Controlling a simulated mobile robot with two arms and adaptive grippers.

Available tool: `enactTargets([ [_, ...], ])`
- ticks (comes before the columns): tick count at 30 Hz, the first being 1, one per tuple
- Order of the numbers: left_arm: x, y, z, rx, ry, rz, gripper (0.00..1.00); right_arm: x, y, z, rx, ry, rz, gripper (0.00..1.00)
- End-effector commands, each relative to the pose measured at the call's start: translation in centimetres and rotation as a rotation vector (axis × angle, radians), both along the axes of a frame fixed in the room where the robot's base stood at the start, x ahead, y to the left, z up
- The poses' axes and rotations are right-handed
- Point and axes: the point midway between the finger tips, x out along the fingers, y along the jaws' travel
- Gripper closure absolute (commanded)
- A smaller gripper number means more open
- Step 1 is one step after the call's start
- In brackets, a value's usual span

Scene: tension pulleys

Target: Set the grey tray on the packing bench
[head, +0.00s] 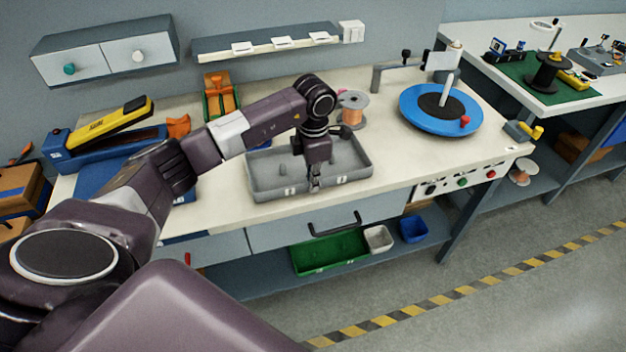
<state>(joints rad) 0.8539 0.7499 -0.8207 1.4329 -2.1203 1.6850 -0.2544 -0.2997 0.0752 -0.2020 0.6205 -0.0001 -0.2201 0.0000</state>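The grey tray (268,190) sits flat on the cream worktop of the bench in front of me, near its front edge. It looks mostly empty, with a small peg inside at the left. My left gripper (315,186) points down at the front wall of the tray, right of its middle. Its fingers are small and close to the rim; I cannot tell if they grip it. My arm hides part of the tray's back left. My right gripper is not in view. I cannot tell which bench is the packing bench.
A copper wire spool (352,108) stands behind the tray, and a blue turntable (412,115) to its right. A yellow-handled tool (110,125) lies at left. A second bench (482,75) with a green mat (560,94) is at right. Bins (330,252) sit on the lower shelf.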

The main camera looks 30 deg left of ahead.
Motion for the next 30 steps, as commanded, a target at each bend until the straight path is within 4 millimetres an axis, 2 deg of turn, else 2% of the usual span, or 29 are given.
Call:
enactTargets([
  [7, 0.1, 0.0, -0.3, 0.0, -0.003, 0.001, 1.0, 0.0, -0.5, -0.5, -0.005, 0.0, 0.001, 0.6],
  [9, 0.0, 0.0, -0.2, 0.0, 0.0, 0.0, 0.88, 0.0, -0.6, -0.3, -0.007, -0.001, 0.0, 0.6],
  [12, 0.0, 0.0, -0.2, 0.0, 0.0, 0.001, 0.78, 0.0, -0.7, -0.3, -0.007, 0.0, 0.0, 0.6],
  [21, 0.0, 0.0, -0.1, 0.0, 0.0, 0.001, 0.78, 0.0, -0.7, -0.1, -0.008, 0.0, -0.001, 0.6],
  [23, 0.0, 0.0, 0.2, 0.0, 0.0, 0.001, 0.78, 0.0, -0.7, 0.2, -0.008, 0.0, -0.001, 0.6],
  [26, 0.1, 0.1, 1.2, 0.001, -0.003, 0.002, 0.78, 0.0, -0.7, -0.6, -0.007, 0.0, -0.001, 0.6],
  [30, 0.1, 0.0, 4.1, 0.001, -0.006, 0.0, 0.78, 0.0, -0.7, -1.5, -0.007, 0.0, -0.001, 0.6],
])
